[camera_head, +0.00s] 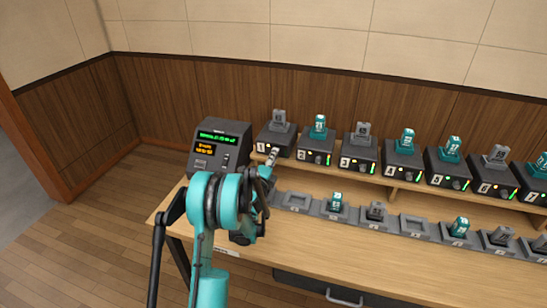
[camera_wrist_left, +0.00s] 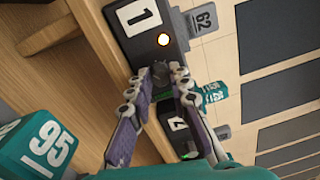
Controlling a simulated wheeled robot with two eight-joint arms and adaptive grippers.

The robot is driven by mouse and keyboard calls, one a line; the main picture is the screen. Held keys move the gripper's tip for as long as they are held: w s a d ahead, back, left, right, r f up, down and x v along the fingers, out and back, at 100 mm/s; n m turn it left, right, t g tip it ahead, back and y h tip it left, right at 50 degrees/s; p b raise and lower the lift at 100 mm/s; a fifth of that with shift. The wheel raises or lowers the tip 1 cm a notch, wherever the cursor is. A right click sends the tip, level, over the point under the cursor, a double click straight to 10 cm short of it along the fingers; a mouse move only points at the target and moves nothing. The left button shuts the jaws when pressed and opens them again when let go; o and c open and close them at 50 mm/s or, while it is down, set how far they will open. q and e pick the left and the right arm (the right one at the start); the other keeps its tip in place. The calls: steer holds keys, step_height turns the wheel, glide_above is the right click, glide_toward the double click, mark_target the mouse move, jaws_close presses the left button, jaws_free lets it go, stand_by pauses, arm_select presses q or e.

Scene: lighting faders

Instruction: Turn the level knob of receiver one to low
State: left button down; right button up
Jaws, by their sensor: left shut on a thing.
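Receiver one (camera_head: 273,140) is the dark box with the white label 1 at the left end of the shelf row. It also fills the top of the left wrist view (camera_wrist_left: 150,20), where its small round light glows amber. My left gripper (camera_head: 271,158) reaches its front face. In the left wrist view the fingers (camera_wrist_left: 158,86) are shut on the dark level knob (camera_wrist_left: 160,72) below the light. The fingers partly cover the knob, so its pointer cannot be read. My right gripper is not in view.
Receiver two (camera_head: 317,145) stands close to the right, with several more along the shelf. A display console (camera_head: 220,145) stands to the left. Charging slots (camera_head: 295,200), some holding packs, line the table (camera_head: 330,250) below. The table's front is mostly clear.

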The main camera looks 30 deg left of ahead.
arm_select(q)
steer(key=shift+n, duration=0.7)
steer(key=c, duration=1.4)
jaws_free()
steer(key=shift+s, duration=0.15)
steer(key=v, duration=0.7)
steer(key=shift+s+d, duration=0.2)
steer(key=shift+s, duration=0.15)
